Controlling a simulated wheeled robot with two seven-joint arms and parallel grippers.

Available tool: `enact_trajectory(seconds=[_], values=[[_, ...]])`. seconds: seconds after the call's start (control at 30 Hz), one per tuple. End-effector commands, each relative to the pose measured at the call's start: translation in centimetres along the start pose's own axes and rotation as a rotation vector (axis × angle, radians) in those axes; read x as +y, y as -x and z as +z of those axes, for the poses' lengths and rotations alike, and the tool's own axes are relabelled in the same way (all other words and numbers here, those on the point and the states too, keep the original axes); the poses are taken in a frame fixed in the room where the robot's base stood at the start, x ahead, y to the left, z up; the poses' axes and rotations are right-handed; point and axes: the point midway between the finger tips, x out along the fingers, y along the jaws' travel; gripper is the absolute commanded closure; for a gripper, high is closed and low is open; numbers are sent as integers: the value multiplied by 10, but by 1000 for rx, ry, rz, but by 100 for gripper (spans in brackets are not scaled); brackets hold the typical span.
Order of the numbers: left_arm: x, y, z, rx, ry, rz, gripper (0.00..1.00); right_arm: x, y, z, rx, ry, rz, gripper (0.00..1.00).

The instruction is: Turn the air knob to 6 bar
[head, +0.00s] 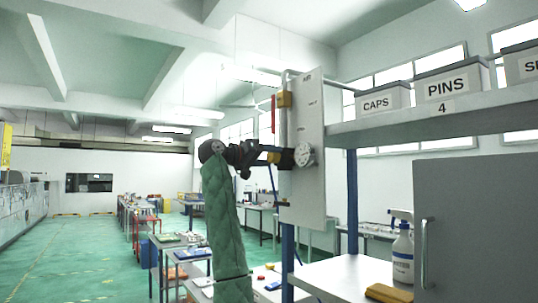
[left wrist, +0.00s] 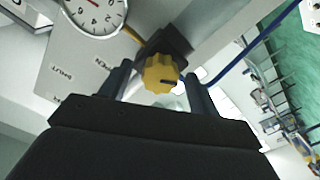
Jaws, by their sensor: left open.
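The yellow air knob (left wrist: 160,73) is a ribbed knob with a dark mark on its face, on a dark regulator body. In the left wrist view it sits between the two fingertips of my left gripper (left wrist: 158,80), with a gap visible on each side. In the head view my left gripper (head: 262,156) reaches the knob from the left, and its fingers partly hide the knob (head: 273,157). The round white gauge (left wrist: 96,10) is cut off by the top edge; its needle is too small to read surely. The gauge shows edge-on in the head view (head: 305,154). My right gripper is out of view.
An upright pale panel (head: 312,200) stands right behind the gauge. A blue hose (left wrist: 250,45) runs from the regulator. A shelf (head: 440,118) with labelled boxes, a spray bottle (head: 402,255) and a grey cabinet door (head: 475,230) are at the right. Open floor lies left.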

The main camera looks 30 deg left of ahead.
Motion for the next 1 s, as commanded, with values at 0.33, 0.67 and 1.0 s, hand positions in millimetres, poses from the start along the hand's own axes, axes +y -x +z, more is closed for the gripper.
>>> enact_trajectory(seconds=[0.33,0.67,1.0], values=[[-1,-4,0,0,0,-1,38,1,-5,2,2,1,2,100],[-1,-4,0,0,0,-1,82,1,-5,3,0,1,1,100],[-2,-4,2,0,68,-1,82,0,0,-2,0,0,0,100]])
